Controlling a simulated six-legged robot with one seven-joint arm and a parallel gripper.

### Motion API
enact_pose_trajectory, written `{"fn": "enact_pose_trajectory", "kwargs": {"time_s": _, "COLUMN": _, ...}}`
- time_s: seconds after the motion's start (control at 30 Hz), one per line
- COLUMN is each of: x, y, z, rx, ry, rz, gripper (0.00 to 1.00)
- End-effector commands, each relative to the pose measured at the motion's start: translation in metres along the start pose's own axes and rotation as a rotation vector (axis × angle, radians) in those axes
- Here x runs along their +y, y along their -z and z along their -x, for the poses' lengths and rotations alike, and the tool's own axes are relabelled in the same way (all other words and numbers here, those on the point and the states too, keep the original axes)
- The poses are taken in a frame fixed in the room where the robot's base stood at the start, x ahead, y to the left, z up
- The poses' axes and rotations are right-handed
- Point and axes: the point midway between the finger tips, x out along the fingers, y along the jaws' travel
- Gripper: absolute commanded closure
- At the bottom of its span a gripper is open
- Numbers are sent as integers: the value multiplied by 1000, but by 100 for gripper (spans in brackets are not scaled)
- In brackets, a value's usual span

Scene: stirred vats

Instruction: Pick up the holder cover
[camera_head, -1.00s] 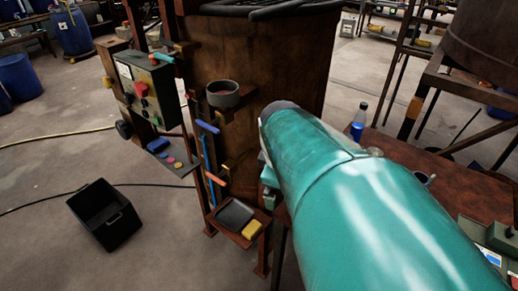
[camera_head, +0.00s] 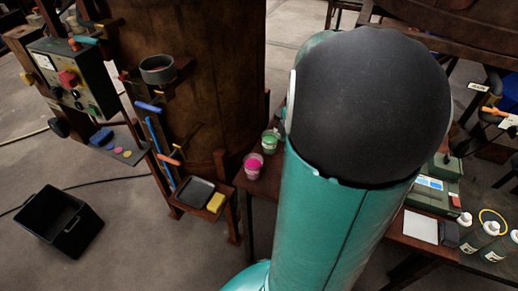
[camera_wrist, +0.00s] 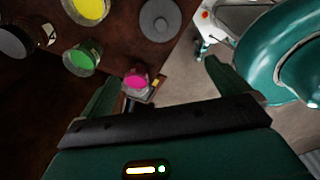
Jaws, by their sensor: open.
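A round grey disc with a small raised centre (camera_wrist: 158,19), which looks like the holder cover, lies on the brown table (camera_wrist: 118,30) at the top of the wrist view. In the head view I cannot make out the disc, and my gripper is hidden behind my teal arm. A grey round cup-like holder (camera_head: 157,69) sits on a bracket beside the vat there.
Pots with pink (camera_wrist: 136,80), green (camera_wrist: 81,59) and yellow (camera_wrist: 90,8) contents stand near the disc; the pink one is close to the fingers. A black bin (camera_head: 59,221) is on the floor. White-capped bottles (camera_head: 493,243) stand at right.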

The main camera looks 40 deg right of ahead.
Motion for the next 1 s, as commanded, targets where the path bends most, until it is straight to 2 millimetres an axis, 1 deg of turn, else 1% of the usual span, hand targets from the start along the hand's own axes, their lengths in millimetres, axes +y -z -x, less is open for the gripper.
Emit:
{"fn": "enact_pose_trajectory", "kwargs": {"time_s": 0.03, "x": -3, "y": -15, "z": -6, "rx": 24, "ry": 9, "rz": 14, "gripper": 0}}
{"fn": "enact_pose_trajectory", "kwargs": {"time_s": 0.1, "x": -7, "y": -28, "z": -10, "rx": 48, "ry": 15, "rz": 44, "gripper": 0}}
{"fn": "enact_pose_trajectory", "kwargs": {"time_s": 0.23, "x": -10, "y": -39, "z": -16, "rx": 71, "ry": 17, "rz": 79, "gripper": 0}}
{"fn": "enact_pose_trajectory", "kwargs": {"time_s": 0.37, "x": -11, "y": -39, "z": -28, "rx": 76, "ry": 19, "rz": 86, "gripper": 0}}
{"fn": "enact_pose_trajectory", "kwargs": {"time_s": 0.6, "x": -12, "y": -36, "z": -74, "rx": 76, "ry": 18, "rz": 84, "gripper": 0}}
{"fn": "enact_pose_trajectory", "kwargs": {"time_s": 0.7, "x": -12, "y": -35, "z": -90, "rx": 75, "ry": 19, "rz": 85, "gripper": 0}}
{"fn": "enact_pose_trajectory", "kwargs": {"time_s": 0.93, "x": -11, "y": -35, "z": -107, "rx": 73, "ry": 17, "rz": 84, "gripper": 0}}
{"fn": "enact_pose_trajectory", "kwargs": {"time_s": 1.0, "x": -11, "y": -35, "z": -115, "rx": 75, "ry": 18, "rz": 84, "gripper": 0}}
